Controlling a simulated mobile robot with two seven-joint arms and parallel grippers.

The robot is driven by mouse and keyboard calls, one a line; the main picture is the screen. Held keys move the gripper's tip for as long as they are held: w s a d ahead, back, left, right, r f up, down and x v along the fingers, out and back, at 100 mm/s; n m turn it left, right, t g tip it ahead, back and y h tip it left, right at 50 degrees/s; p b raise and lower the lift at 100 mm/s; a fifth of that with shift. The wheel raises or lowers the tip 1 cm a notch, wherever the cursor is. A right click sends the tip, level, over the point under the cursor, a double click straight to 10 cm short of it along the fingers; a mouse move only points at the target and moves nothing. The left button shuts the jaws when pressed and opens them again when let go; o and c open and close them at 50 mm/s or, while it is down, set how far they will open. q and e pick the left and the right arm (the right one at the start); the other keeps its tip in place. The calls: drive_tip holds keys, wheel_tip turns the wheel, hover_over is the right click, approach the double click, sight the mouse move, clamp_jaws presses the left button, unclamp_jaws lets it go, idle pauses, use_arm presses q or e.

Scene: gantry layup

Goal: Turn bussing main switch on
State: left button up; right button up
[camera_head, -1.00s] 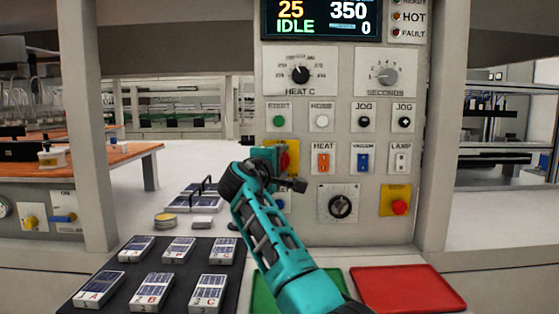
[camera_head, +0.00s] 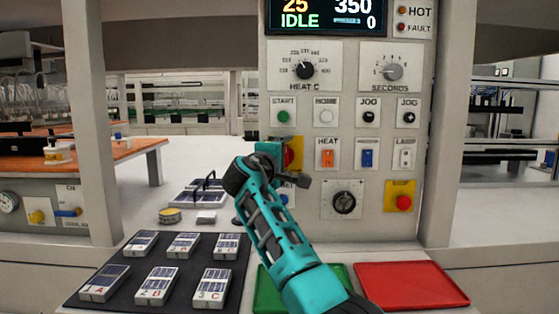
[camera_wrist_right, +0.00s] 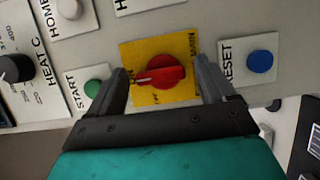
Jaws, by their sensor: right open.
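The main switch is a red rotary knob (camera_wrist_right: 160,77) on a yellow plate (camera_wrist_right: 150,52) marked MAIN, central in the right wrist view. Its white pointer line lies nearly along the line between my fingers. In the head view, the knob (camera_head: 289,158) is partly hidden behind my right gripper (camera_head: 283,163). That gripper is at the control panel, open, with its dark fingertips (camera_wrist_right: 163,80) on either side of the knob. I cannot tell whether they touch it. My left gripper is not in view.
The green START button (camera_wrist_right: 93,88) and blue RESET button (camera_wrist_right: 261,61) flank the switch. A red tray (camera_head: 410,284) and black mat (camera_head: 125,295) lie below.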

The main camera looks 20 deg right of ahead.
drive_tip(key=v, duration=1.3)
drive_tip(key=shift+r, duration=0.1)
